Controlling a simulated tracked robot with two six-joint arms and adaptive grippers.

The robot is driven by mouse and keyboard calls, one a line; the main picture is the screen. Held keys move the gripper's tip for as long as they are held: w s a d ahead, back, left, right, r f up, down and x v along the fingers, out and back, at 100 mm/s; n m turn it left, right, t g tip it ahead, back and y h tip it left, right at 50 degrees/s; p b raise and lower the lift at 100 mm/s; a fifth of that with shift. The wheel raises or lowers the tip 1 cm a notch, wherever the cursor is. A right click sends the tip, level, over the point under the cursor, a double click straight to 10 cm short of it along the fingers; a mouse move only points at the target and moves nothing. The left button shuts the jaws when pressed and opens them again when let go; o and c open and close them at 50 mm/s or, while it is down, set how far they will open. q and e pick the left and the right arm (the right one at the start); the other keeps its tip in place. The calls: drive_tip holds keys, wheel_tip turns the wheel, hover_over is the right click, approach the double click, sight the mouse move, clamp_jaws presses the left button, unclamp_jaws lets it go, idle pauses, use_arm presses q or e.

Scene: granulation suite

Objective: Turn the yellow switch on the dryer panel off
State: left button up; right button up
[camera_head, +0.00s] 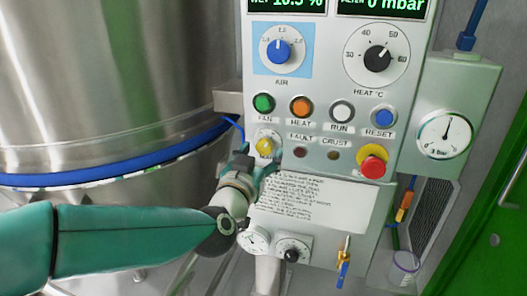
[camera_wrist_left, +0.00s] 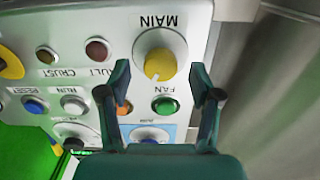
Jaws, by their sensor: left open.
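The yellow switch (camera_head: 264,146) sits on the dryer panel (camera_head: 330,119), below the green FAN button, on a pale round plate. In the left wrist view the yellow switch (camera_wrist_left: 159,64), labelled MAIN, appears upside down, just beyond the fingertips and between their lines. My left gripper (camera_head: 258,165) is at the panel's lower left, just below the switch. In the left wrist view the left gripper (camera_wrist_left: 166,82) has its two fingers spread apart with nothing between them. I cannot tell whether a fingertip touches the panel. My right gripper is not in view.
Near the switch are the green FAN button (camera_head: 264,103), the orange HEAT button (camera_head: 301,107) and a red emergency button (camera_head: 373,166) on yellow. The steel vessel (camera_head: 110,80) with its blue band stands left. A pressure gauge (camera_head: 445,134) is on the right.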

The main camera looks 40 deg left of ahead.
use_arm(q)
drive_tip(key=shift+x, duration=0.95)
drive_tip(key=c, duration=1.1)
drive_tip(key=shift+c, duration=0.2)
